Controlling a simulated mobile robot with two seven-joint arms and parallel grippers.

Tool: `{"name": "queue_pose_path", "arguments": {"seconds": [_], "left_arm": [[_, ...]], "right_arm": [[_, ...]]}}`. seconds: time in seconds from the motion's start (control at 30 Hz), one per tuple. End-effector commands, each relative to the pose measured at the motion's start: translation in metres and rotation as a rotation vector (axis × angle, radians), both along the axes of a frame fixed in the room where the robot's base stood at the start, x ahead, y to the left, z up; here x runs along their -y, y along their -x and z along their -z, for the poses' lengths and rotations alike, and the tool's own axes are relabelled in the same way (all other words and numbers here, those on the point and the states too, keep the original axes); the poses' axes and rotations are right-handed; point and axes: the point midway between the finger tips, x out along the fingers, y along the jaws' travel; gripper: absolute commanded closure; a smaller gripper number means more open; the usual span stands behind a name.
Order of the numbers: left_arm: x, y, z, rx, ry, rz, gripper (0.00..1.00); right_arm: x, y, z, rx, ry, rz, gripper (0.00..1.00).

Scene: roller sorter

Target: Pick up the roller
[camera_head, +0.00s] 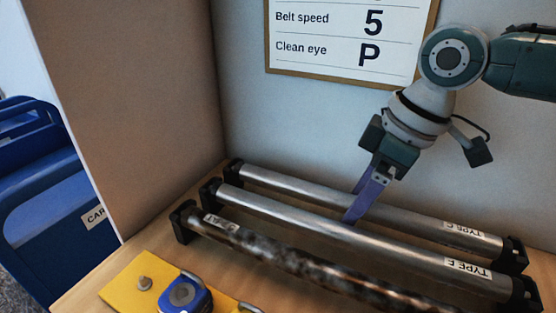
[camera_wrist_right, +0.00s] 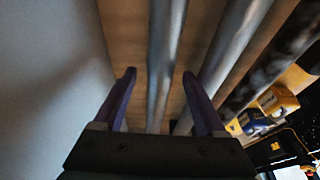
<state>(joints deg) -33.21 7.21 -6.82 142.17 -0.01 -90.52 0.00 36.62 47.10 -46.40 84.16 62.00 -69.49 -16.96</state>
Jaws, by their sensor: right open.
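Three long rollers lie side by side on dark end holders: a bare metal back roller (camera_head: 300,188), a bare metal middle roller (camera_head: 300,216) and a brown, stained front roller (camera_head: 290,252). White labels on the back and middle rollers look like "TYPE E". My right gripper (camera_head: 358,207) points down over the back roller, its purple fingers open. In the right wrist view, the back roller (camera_wrist_right: 160,62) runs between the two spread fingers (camera_wrist_right: 163,88). I cannot tell whether they touch it. The far finger is mostly hidden in the head view. My left gripper is not in view.
A wall stands close behind the rollers, with a sign (camera_head: 340,40) on it. A side panel (camera_head: 130,110) closes the left. A yellow plate (camera_head: 128,284) and a blue device (camera_head: 185,296) sit at the front left. A blue cart (camera_head: 40,200) stands beyond the panel.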

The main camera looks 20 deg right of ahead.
Motion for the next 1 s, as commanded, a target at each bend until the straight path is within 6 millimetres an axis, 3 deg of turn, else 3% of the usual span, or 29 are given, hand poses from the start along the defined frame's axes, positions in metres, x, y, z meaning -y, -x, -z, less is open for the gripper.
{"name": "queue_pose_path", "arguments": {"seconds": [0.1, 0.73, 1.0], "left_arm": [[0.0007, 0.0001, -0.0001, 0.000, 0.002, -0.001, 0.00], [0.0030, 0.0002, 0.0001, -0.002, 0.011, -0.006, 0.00], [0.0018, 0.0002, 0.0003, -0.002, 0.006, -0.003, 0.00]], "right_arm": [[0.0001, 0.0001, -0.0004, 0.000, 0.000, 0.000, 0.28], [0.0002, 0.0002, -0.0006, 0.000, 0.000, 0.001, 0.98], [0.0001, 0.0002, -0.0007, 0.000, 0.000, 0.001, 1.00]]}}
